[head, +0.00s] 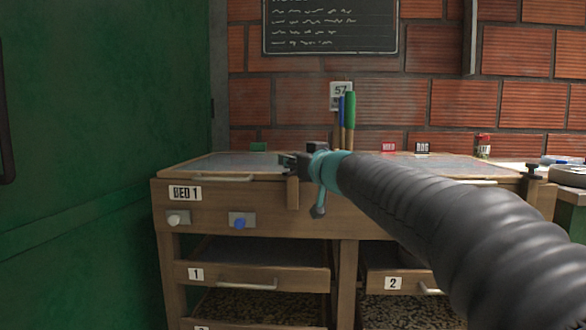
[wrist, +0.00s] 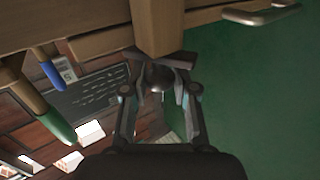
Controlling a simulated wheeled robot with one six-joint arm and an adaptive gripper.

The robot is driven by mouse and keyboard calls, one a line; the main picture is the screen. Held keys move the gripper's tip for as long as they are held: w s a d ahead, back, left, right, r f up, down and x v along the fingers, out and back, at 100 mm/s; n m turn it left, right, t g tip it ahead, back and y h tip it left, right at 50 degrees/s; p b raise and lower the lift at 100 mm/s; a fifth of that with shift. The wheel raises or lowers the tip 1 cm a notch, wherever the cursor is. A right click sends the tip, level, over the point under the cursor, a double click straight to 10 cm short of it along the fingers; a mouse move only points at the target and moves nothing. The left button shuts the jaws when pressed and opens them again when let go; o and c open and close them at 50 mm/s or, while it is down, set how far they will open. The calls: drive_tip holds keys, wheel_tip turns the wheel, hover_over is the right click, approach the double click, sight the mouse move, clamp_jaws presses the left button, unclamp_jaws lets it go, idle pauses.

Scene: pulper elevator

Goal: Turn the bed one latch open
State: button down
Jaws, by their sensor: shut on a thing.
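The bed one latch shows as an upright wooden bar (head: 292,193) at the front edge of the bench, right of the BED 1 label (head: 185,193). My gripper (head: 293,162) is at the top of this bar and hides part of it. In the wrist view the wooden bar (wrist: 157,25) runs up from between the fingertips, and a dark round knob (wrist: 160,78) sits between the fingers. My gripper (wrist: 160,62) is shut on the latch at this knob. The exact contact is dark and hard to see.
The bench top (head: 225,164) has a pale handle (head: 222,179) at its front edge. Below are a white knob (head: 178,218), a blue knob (head: 240,221) and drawers. A green wall (head: 100,150) stands close on the left. Blue and green handled tools (head: 350,110) stand behind my gripper.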

drive_tip(key=m+h, duration=0.1)
drive_tip(key=t+h, duration=0.1)
drive_tip(key=shift+a+r+m+h, duration=0.1)
drive_tip(key=shift+r+m+h, duration=0.05)
drive_tip(key=shift+m+h, duration=0.2)
drive_tip(key=shift+f+m+t+h, duration=0.45)
drive_tip(key=shift+m+h, duration=0.3)
drive_tip(key=shift+h, duration=0.2)
drive_tip(key=h+p, duration=0.1)
drive_tip(key=m+h+p, duration=0.1)
drive_tip(key=shift+r+t+p, duration=0.25)
drive_tip(key=shift+r+p, duration=0.15)
drive_tip(key=m+h+p, duration=0.1)
drive_tip(key=p, duration=0.2)
drive_tip(key=m+h+p, duration=0.1)
drive_tip(key=h+p, duration=0.1)
drive_tip(key=p, duration=0.1)
drive_tip(key=shift+r, duration=0.3)
drive_tip(key=m+h+p, duration=0.1)
drive_tip(key=h+p, duration=0.1)
drive_tip(key=p, duration=0.1)
drive_tip(key=shift+m, duration=0.3)
drive_tip(key=shift+f+m+h+p, duration=0.2)
drive_tip(key=shift+m+h+p, duration=0.4)
drive_tip(key=shift+h+p, duration=0.4)
drive_tip(key=shift+m+h+p, duration=0.45)
drive_tip(key=shift+m+h, duration=0.05)
drive_tip(key=shift+h, duration=0.3)
